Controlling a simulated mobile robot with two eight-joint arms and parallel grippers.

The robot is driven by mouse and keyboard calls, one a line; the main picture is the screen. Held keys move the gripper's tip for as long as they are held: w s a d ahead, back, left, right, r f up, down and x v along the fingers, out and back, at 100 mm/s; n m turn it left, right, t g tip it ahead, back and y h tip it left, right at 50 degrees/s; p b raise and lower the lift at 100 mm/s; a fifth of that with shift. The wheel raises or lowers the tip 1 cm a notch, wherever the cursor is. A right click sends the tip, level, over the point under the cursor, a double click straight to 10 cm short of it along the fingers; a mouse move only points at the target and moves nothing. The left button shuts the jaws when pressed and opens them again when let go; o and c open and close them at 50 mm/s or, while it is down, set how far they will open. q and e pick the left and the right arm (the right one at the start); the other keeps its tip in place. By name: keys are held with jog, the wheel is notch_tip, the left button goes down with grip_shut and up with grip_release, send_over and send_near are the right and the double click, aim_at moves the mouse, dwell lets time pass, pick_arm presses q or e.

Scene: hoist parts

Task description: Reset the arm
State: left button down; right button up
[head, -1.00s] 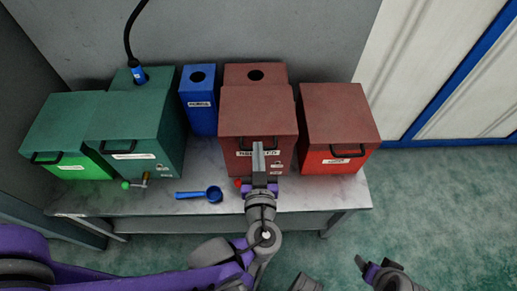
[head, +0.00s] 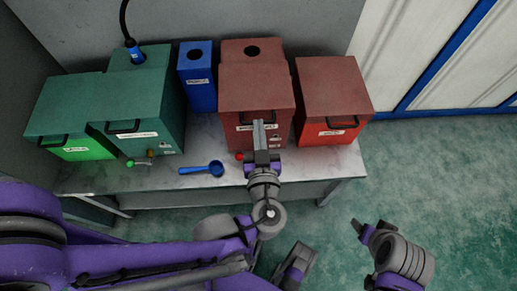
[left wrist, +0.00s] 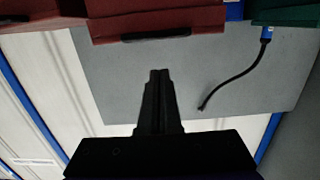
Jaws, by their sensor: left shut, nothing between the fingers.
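My left gripper (head: 259,132) is shut and empty. In the head view it stands in front of the middle red-brown box (head: 256,88) and overlaps its handle and label. I cannot tell from the head view whether it touches the box. In the left wrist view its closed fingers (left wrist: 158,95) point at the grey wall, with a box handle (left wrist: 156,34) beyond them. My right gripper (head: 362,228) is at the lower right over the floor, with nothing visible in it. Its finger gap is not clear.
Green boxes (head: 142,90), a blue box (head: 197,75) and another red box (head: 332,88) stand on the grey table (head: 215,150). A blue scoop (head: 203,169) and a green-knobbed crank (head: 138,163) lie near its front edge. Open floor (head: 420,170) lies to the right.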

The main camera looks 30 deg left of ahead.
pick_arm(q)
jog(key=v, duration=0.6)
jog(key=shift+f, duration=0.7)
pick_arm(e)
jog(key=shift+w+f, duration=0.1)
jog(key=shift+f, duration=0.05)
pick_arm(q)
jog(key=s+a+f+m+g+h, duration=0.2)
jog(key=a+f+m+g+h, duration=0.3)
jog(key=f+g, duration=0.5)
notch_tip(320, 180, up, 17)
jog(key=w+d+m+t+h+p, duration=0.1)
jog(key=h+p, duration=0.3)
jog(key=p, duration=1)
jog(key=shift+w, duration=0.35)
pick_arm(e)
notch_tip(320, 180, up, 16)
jog(key=w, duration=0.2)
jog(key=shift+t, duration=0.3)
